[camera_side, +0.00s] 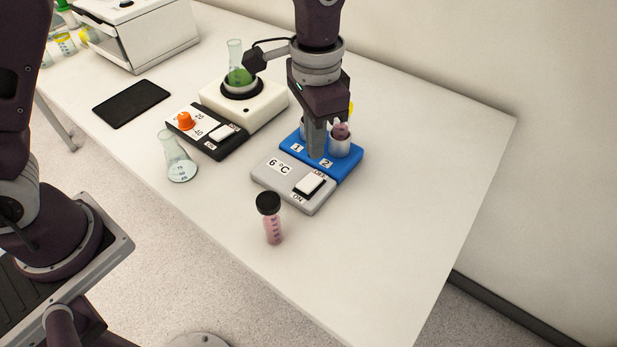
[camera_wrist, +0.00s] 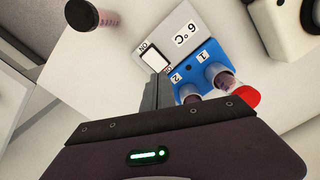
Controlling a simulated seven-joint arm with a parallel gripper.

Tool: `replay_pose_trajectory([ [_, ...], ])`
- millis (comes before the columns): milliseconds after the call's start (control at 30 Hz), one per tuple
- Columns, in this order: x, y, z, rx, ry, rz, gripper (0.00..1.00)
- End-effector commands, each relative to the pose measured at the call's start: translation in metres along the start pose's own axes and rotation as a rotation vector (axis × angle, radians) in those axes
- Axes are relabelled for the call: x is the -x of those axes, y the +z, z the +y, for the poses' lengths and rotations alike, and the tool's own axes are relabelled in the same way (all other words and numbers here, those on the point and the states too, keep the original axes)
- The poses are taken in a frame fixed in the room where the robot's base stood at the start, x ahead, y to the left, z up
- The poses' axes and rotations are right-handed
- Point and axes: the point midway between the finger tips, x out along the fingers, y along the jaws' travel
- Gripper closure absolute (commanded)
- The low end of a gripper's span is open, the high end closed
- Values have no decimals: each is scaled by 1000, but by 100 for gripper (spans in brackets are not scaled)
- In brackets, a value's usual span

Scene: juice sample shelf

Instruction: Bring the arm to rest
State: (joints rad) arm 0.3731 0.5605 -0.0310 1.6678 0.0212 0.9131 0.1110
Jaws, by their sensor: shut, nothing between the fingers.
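My gripper (camera_side: 317,150) is shut and empty, pointing down over the blue block (camera_side: 345,170) of the cooler, close in front of its tube holders. In the wrist view the shut fingers (camera_wrist: 157,92) show beside the block's number 2. The cooler's grey front (camera_side: 270,175) reads 6 °C and carries a white rocker switch (camera_side: 310,184). A tube with pinkish contents (camera_side: 341,131) stands in the holder by number 2. The other holder is partly hidden by my gripper in the side view; in the wrist view it holds a dark pinkish tube (camera_wrist: 224,80).
A black-capped pink vial (camera_side: 271,220) stands near the table's front edge. A flask (camera_side: 177,158) stands left, near a black-and-white stirrer (camera_side: 262,115) bearing a flask of green liquid (camera_side: 238,73). A black tablet (camera_side: 131,103) lies further left. The table's right side is clear.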

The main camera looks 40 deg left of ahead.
Motion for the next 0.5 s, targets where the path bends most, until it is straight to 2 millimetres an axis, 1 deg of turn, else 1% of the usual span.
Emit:
replay_pose_trajectory([
  [33, 5, 0, 0, 0, 0, 1, 100],
  [133, 10, 0, 0, 0, 0, 1, 100],
  [400, 12, 1, 0, 1, 0, 0, 100],
  [467, 20, 5, -4, 12, -2, 12, 100],
  [500, 32, 12, -8, 30, -6, 31, 100],
])
